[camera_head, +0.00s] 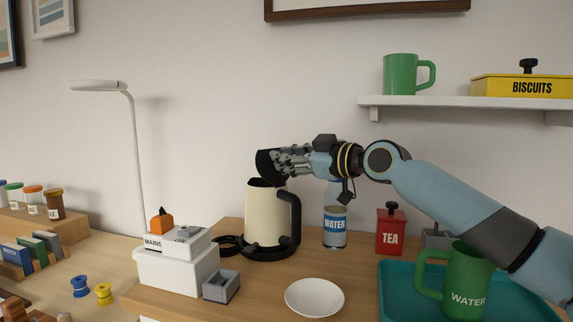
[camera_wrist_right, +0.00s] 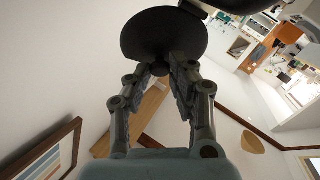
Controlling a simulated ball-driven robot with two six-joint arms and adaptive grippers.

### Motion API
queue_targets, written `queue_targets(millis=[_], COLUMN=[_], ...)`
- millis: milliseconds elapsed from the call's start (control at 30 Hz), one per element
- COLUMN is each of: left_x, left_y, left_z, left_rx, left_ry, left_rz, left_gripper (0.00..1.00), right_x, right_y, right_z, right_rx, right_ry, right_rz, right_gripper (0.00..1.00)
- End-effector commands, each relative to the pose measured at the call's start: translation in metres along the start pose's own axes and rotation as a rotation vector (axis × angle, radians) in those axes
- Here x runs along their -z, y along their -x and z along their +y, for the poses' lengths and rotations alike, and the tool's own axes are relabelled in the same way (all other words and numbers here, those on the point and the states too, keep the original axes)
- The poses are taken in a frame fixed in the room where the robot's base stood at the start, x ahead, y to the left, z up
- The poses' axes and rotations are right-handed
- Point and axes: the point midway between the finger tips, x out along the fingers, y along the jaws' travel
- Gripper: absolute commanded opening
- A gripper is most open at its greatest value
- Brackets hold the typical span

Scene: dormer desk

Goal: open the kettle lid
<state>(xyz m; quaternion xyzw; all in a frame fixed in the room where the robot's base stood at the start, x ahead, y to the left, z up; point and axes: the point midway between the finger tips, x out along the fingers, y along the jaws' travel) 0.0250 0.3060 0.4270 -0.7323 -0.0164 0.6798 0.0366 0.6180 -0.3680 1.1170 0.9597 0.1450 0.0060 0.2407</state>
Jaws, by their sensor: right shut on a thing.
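The cream kettle (camera_head: 264,216) stands on its dark base on the wooden desk, its black handle on the right side. Its black lid (camera_head: 266,163) is tilted steeply up above the kettle's mouth, so the kettle is open. Whether the lid still touches the rim, I cannot tell. My right gripper (camera_head: 285,160) comes in from the right and is shut on the lid's knob. In the right wrist view the dark round lid (camera_wrist_right: 165,32) fills the top, with the fingertips (camera_wrist_right: 160,68) closed on its knob. My left gripper is not in view.
A white bowl (camera_head: 314,296) lies in front. A white MAINS box (camera_head: 178,268) stands left of the kettle.

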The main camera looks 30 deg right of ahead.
Motion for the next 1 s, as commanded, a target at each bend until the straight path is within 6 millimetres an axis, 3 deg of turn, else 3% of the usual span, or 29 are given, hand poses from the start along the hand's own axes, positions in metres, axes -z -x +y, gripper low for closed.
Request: queue_targets(millis=[300,333,500,767,1000], left_x=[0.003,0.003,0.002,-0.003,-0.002], left_y=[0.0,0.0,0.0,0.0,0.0], left_z=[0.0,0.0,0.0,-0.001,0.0], left_rx=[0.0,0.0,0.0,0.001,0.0], left_ry=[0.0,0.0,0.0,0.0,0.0], left_rz=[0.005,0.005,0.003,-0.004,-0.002], left_gripper=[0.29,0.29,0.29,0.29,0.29], right_x=[-0.001,-0.001,-0.001,0.001,0.031], right_y=[0.0,0.0,0.0,0.0,0.002], right_z=[0.0,0.0,0.0,0.001,0.016], right_rx=[0.0,0.0,0.0,0.0,-0.002], right_ry=[-0.001,-0.001,0.0,0.0,0.004], right_rz=[-0.002,-0.002,-0.001,0.0,0.004], right_gripper=[0.0,0.25,0.45,0.45,0.45])
